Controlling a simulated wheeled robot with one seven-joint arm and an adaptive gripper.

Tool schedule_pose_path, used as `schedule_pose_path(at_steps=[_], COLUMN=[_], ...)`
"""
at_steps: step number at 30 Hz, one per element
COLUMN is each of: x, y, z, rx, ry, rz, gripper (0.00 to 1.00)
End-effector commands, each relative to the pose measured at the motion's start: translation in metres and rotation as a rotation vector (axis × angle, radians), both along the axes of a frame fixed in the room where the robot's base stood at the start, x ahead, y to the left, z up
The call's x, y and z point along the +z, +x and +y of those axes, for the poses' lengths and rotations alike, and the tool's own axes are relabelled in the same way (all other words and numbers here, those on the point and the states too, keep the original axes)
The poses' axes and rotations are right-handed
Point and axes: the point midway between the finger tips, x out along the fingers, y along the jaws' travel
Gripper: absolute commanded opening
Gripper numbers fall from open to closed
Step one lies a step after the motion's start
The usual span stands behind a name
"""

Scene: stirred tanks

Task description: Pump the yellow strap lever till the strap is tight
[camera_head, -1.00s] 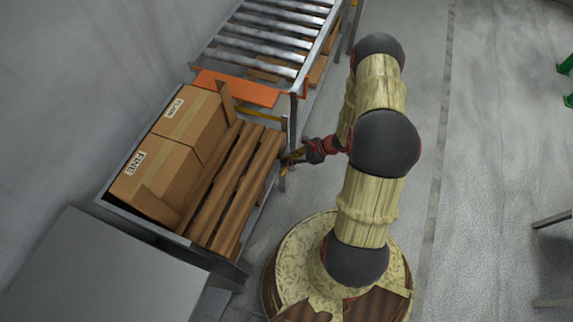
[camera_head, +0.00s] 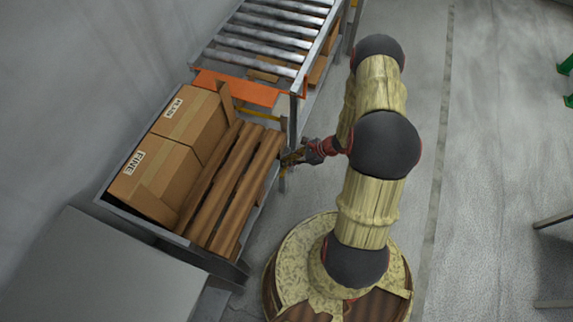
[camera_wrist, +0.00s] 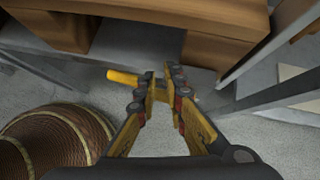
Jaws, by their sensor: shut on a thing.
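The yellow strap lever (camera_wrist: 122,77) shows in the wrist view as a short yellow handle with a dark end. It sticks out to the left of my gripper (camera_wrist: 162,78), whose fingers are shut on its dark part. In the head view my gripper (camera_head: 290,157) is at the right edge of the pallet-like wooden slats (camera_head: 236,180), beside the bench frame. The lever itself is hidden there, and I cannot make out the strap or how tight it is.
Cardboard boxes (camera_head: 155,175) sit left of the slats in a grey metal frame. A roller conveyor (camera_head: 270,40) with an orange plate (camera_head: 236,88) stands behind. A grey cabinet (camera_head: 110,270) is at the front left.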

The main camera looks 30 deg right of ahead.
Motion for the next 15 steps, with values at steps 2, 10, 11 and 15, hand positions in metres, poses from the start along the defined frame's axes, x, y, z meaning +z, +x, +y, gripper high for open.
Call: schedule_pose_path(at_steps=[2, 10, 11, 15], x=[-0.0121, -0.0154, -0.0157, -0.0172], y=[-0.0114, -0.0131, -0.0133, -0.0139], z=[0.0084, 0.0109, 0.0112, 0.0123], rx=[0.005, 0.007, 0.007, 0.009], ry=[0.005, 0.006, 0.006, 0.006], rz=[0.025, 0.026, 0.026, 0.026], gripper=[0.0, 0.0, 0.0, 0.0])
